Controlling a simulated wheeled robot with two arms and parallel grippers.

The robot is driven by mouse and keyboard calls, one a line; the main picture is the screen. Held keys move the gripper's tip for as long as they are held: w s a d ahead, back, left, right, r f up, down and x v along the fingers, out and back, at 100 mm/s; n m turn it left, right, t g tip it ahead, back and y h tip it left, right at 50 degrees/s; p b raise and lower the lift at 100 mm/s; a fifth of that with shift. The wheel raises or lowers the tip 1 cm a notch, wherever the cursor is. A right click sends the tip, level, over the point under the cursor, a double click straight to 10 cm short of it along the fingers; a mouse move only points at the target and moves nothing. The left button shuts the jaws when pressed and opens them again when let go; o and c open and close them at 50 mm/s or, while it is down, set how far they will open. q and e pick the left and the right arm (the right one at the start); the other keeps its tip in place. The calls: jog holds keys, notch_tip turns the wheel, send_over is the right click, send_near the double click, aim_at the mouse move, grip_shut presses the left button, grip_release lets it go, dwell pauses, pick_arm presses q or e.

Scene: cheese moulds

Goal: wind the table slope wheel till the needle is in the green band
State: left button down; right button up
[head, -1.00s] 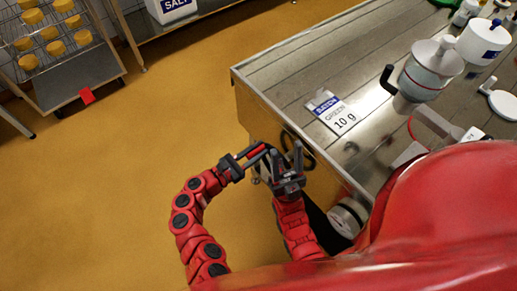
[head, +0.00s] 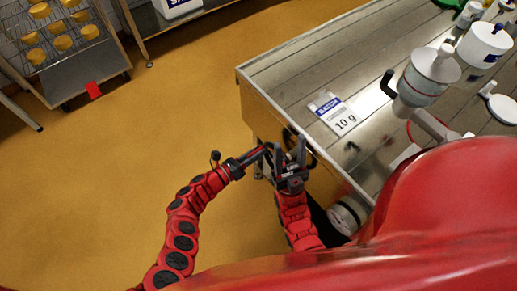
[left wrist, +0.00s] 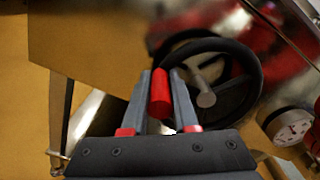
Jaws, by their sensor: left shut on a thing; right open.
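The black slope wheel (left wrist: 254,85) is on the side of the table, with a grey hub and a red handle (left wrist: 160,92) at its rim. My left gripper (head: 266,152) is shut on that handle; its two fingers (left wrist: 165,100) lie on either side of it in the left wrist view. In the head view the wheel is mostly hidden behind my grippers. A round white dial (left wrist: 291,126) shows at the right of the left wrist view; its needle and green band are too small and blurred to read. My right gripper (head: 290,153) is open and empty, close beside the left one.
The steel table (head: 290,75) bears a batch card (head: 333,113), a white dispenser with a black crank (head: 430,75) and several white containers. A rack with yellow cheeses (head: 85,78) stands at the far left. The ochre floor left of the table is clear.

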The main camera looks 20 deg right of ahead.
pick_arm(q)
jog(key=shift+f+n+b, duration=0.3)
jog(key=shift+f+n, duration=0.3)
jog(key=shift+n, duration=0.1)
jog(key=shift+s+f, duration=0.1)
jog(key=shift+f, duration=0.05)
jog(key=shift+s+d+f+n+b, duration=0.15)
jog(key=shift+s+f+n+b, duration=0.2)
jog(key=shift+f+n+b, duration=0.75)
jog(key=shift+s+d+f+n+b, duration=0.1)
jog(key=shift+s+f+n+b, duration=0.3)
jog(key=shift+n, duration=1.3)
jog(key=shift+s+d+f+n+b, duration=0.15)
jog(key=shift+s+f+n+b, duration=0.4)
jog(key=shift+n, duration=0.85)
jog(key=shift+w+f, duration=0.15)
jog(key=shift+w, duration=0.05)
jog(key=c, duration=0.7)
grip_release()
